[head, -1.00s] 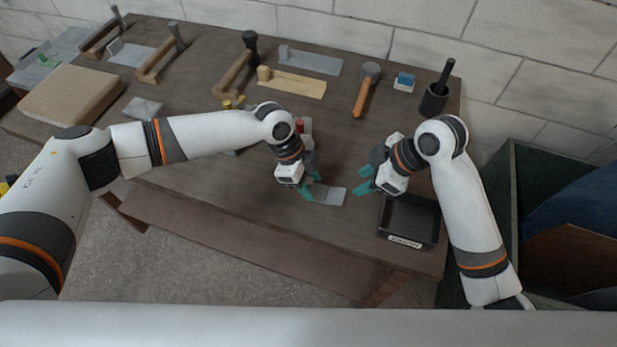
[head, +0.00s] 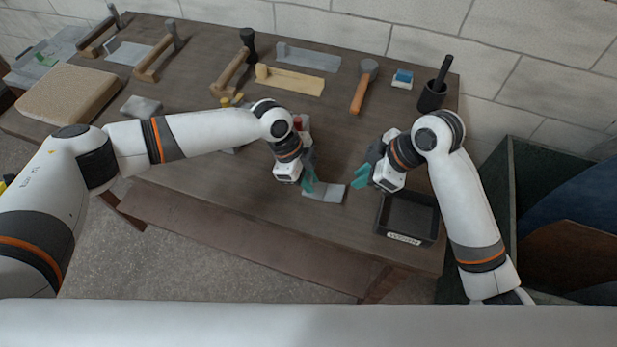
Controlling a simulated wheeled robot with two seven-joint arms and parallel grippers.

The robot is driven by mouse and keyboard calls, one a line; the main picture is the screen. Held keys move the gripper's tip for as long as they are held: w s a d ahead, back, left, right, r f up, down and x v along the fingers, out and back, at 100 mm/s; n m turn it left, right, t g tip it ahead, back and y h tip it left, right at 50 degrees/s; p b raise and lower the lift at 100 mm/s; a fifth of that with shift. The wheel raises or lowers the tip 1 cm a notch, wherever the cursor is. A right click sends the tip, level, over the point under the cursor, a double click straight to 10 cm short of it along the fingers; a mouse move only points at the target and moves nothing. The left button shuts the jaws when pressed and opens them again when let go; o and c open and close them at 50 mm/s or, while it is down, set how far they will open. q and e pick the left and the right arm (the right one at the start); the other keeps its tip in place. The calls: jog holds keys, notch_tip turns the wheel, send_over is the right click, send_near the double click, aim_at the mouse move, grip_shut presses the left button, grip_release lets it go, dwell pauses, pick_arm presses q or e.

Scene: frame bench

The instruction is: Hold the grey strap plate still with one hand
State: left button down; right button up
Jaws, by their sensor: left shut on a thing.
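The grey strap plate (head: 329,195) lies flat near the front of the brown bench. My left gripper (head: 310,187), with teal fingers, is at the plate's left end and is shut on it. The fingers and the gripper body hide that end of the plate. My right gripper (head: 359,177) is to the right of the plate, apart from it, with its teal fingers parted and nothing between them.
A black labelled tray (head: 408,238) stands at the bench's right front, just below my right gripper. A red-topped item (head: 303,123) is partly hidden behind my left wrist.

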jog(key=a+n, duration=0.1)
jog(key=a+r+n, duration=0.1)
jog(key=w+a+n+g, duration=0.1)
jog(key=shift+a+r+h, duration=0.4)
grip_shut()
jog(key=shift+w+f+n+g+h, duration=0.15)
jog(key=shift+f+n+h, duration=0.3)
jog(key=shift+f, duration=0.75)
jog(key=shift+f+n+g+h, duration=0.25)
jog(key=shift+f+n+h, duration=0.2)
jog(key=shift+f, duration=0.75)
jog(key=shift+w+f+n+g+h, duration=0.15)
jog(key=shift+f+n+h, duration=0.3)
jog(key=shift+f, duration=0.75)
